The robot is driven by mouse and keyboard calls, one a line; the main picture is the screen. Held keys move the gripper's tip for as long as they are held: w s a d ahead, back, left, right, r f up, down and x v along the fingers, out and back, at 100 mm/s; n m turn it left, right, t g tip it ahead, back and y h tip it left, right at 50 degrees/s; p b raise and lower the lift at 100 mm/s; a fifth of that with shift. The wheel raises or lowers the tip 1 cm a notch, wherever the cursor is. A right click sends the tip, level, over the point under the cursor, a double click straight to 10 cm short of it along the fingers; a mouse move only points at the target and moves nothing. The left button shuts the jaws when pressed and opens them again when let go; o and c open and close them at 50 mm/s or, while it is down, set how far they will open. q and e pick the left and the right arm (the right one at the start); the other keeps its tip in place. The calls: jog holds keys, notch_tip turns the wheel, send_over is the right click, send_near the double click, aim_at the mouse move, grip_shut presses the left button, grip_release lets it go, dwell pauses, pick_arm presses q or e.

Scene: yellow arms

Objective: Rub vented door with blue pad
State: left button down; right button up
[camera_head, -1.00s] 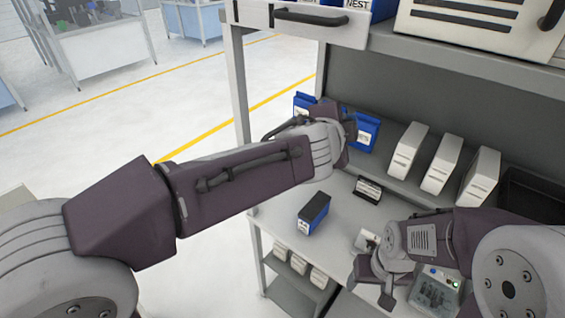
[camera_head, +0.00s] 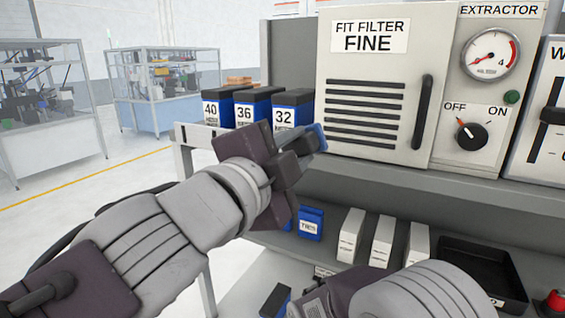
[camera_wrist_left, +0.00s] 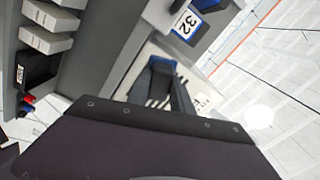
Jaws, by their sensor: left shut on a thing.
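The vented door (camera_head: 370,60) is a pale panel with dark horizontal slots, a black vertical handle and a "FIT FILTER FINE" label. My left gripper (camera_head: 306,146) is shut on the blue pad (camera_head: 320,137), beside the door's lower left edge. I cannot tell whether the pad touches the door. In the left wrist view, the dark fingers (camera_wrist_left: 163,85) hold the blue pad (camera_wrist_left: 162,62), and part of the door (camera_wrist_left: 203,98) shows behind them. My right arm shows at the bottom of the head view, with its fingers out of frame.
Blue bins marked 40 (camera_head: 217,107), 36 (camera_head: 252,106) and 32 (camera_head: 291,108) stand left of the door, near my left gripper. The extractor panel (camera_head: 450,90) with gauge and knob is right of the door. White boxes (camera_head: 383,240) and a black tray (camera_head: 482,272) sit below.

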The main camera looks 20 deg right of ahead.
aim_at(315, 134)
pick_arm(q)
jog(key=shift+p+x, duration=0.6)
jog(key=shift+x, duration=2.45)
jog(key=shift+x, duration=1.05)
jog(key=s+d+b, duration=0.2)
jog(key=shift+s+f, duration=0.2)
jog(key=shift+s, duration=0.2)
jog(key=shift+s+d+r, duration=0.15)
jog(key=shift+s+d, duration=0.05)
jog(key=shift+d, duration=0.05)
jog(key=shift+w, duration=0.1)
